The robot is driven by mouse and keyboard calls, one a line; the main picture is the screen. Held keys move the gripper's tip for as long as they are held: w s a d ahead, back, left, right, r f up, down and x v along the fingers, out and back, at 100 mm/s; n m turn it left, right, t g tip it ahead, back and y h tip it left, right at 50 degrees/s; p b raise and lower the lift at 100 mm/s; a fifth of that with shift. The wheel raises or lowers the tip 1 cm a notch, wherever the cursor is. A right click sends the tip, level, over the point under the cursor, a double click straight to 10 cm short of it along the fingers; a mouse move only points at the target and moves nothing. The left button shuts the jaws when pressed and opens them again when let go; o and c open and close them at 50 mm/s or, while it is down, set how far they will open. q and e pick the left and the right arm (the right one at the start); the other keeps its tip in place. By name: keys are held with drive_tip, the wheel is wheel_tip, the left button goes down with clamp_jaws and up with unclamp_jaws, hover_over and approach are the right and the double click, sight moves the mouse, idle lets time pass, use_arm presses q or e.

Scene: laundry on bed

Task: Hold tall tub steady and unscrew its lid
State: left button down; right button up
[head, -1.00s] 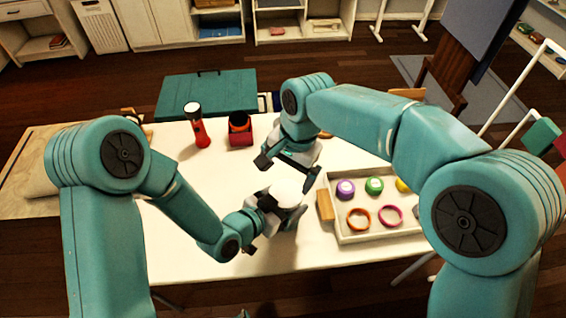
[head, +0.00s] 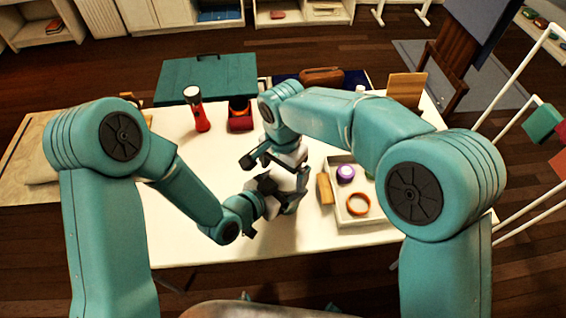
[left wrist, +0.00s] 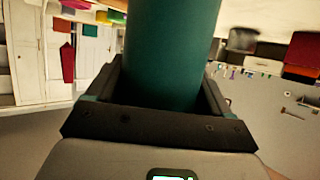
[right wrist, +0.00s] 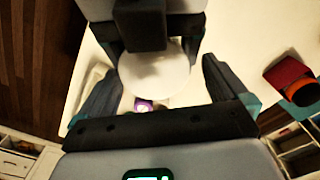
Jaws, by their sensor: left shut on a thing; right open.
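The tall tub shows in the left wrist view as a dark teal cylinder (left wrist: 172,50) between my left jaws. My left gripper (head: 268,190) is shut on the tub's body and holds it over the table's near half. The tub's round white lid (right wrist: 155,78) shows in the right wrist view. My right gripper (head: 270,168) is open. In its wrist view the two fingers stand on either side of the lid, with gaps showing; I see no grip on it. In the head view the grippers largely hide the tub and lid.
A pale tray (head: 340,218) with a purple lid (head: 346,173) and an orange ring (head: 358,204) lies right of the grippers. A wooden block (head: 325,189) stands at its left edge.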

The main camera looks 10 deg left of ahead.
drive_tip(key=shift+w, duration=0.1)
drive_tip(key=c, duration=0.7)
drive_tip(key=shift+a+r, duration=0.1)
drive_tip(key=c, duration=0.3)
drive_tip(key=o, duration=1)
drive_tip(key=shift+r, duration=2.25)
drive_tip(key=r, duration=0.1)
drive_tip(key=d+r, duration=0.1)
drive_tip(key=shift+s+r, duration=0.2)
drive_tip(key=shift+r, duration=0.2)
drive_tip(key=shift+s+f, duration=0.15)
drive_tip(key=shift+f, duration=0.1)
wheel_tip(320, 180, down, 7)
drive_tip(key=shift+d, duration=0.1)
drive_tip(key=shift+f, duration=0.2)
